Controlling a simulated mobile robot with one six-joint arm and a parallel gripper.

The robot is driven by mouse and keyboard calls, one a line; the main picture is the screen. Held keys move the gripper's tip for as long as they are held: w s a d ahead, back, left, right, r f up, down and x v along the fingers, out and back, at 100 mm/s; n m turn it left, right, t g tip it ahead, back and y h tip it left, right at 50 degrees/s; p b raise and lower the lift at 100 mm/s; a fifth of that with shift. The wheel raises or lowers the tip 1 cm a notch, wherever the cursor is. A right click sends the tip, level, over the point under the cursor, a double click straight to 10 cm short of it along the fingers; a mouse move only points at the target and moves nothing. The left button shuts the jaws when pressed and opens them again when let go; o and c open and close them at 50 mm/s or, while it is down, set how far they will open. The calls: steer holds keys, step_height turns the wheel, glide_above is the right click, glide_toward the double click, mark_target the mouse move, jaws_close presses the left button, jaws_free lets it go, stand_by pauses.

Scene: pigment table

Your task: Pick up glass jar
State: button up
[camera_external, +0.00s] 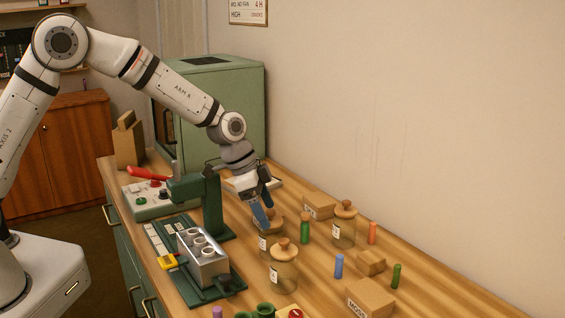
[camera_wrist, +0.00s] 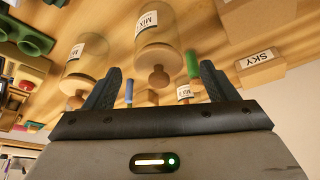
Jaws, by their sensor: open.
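Three clear glass jars with wooden knobbed lids stand on the wooden table in the external view: a near jar (camera_external: 284,275), a jar at my gripper (camera_external: 266,243) and a far jar (camera_external: 344,233). My gripper (camera_external: 267,213) is open and tilted down at the lid of the middle jar, partly covering it. In the wrist view the picture is turned over. One labelled jar (camera_wrist: 158,32) shows between the fingers of my gripper (camera_wrist: 158,82), with its lid downward in the picture. A second jar (camera_wrist: 86,62) is beyond the left finger. Nothing is held; contact cannot be told.
A green press (camera_external: 210,205) with a metal block (camera_external: 203,262) stands left of the jars. Small coloured tubes, such as a green one (camera_external: 305,228) and a blue one (camera_external: 339,266), and cardboard boxes (camera_external: 370,299) stand close around. A wall runs along the right.

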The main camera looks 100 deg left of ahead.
mark_target(272, 228)
steer(key=p+x, duration=0.2)
steer(key=x, duration=0.4)
steer(key=shift+s+d, duration=0.1)
steer(key=c, duration=1.2)
